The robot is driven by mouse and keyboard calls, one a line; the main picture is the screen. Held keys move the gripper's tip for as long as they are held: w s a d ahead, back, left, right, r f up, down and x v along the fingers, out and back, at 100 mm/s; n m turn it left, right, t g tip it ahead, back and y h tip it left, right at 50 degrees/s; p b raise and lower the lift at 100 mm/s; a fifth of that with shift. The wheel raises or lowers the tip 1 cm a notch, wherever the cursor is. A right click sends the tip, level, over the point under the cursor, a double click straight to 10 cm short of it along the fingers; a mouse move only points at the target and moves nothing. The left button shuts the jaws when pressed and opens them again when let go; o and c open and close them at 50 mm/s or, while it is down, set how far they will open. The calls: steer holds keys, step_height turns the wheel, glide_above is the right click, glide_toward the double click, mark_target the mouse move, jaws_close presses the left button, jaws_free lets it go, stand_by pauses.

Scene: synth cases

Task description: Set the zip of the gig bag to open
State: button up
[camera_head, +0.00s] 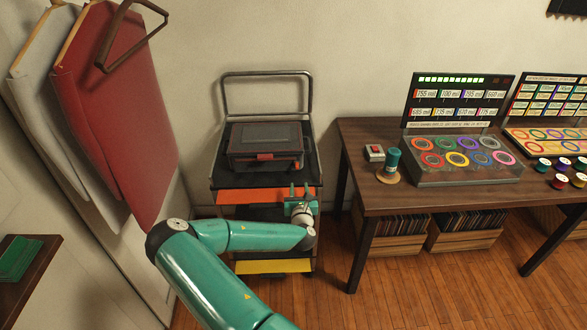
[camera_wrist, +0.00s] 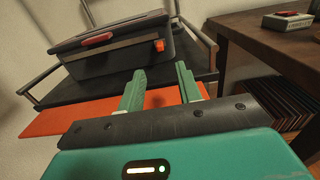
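The gig bag appears as a dark grey, box-like case (camera_head: 262,138) lying on the top shelf of a cart. It also shows in the wrist view (camera_wrist: 118,52). A red piece (camera_head: 265,157) is on its front; in the wrist view a red piece (camera_wrist: 97,39) and a small orange tab (camera_wrist: 159,45) show, the tab near the right end. The tab may be the zip pull; I cannot tell whether the zip is open. The lid looks down. My gripper (camera_wrist: 160,69) is open and empty, in front of and below the bag's right end, apart from it.
The cart has a raised handle (camera_head: 268,76) behind the bag, an orange shelf edge (camera_head: 235,196) and a yellow lower one (camera_head: 262,267). A wooden table (camera_head: 440,190) with display cases stands right. Red cloth (camera_head: 130,110) hangs at left.

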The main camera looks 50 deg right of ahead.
mark_target(297, 168)
steer(key=x, duration=1.1)
steer(key=shift+w+d, duration=0.2)
steer(key=shift+w, duration=0.05)
jaws_close()
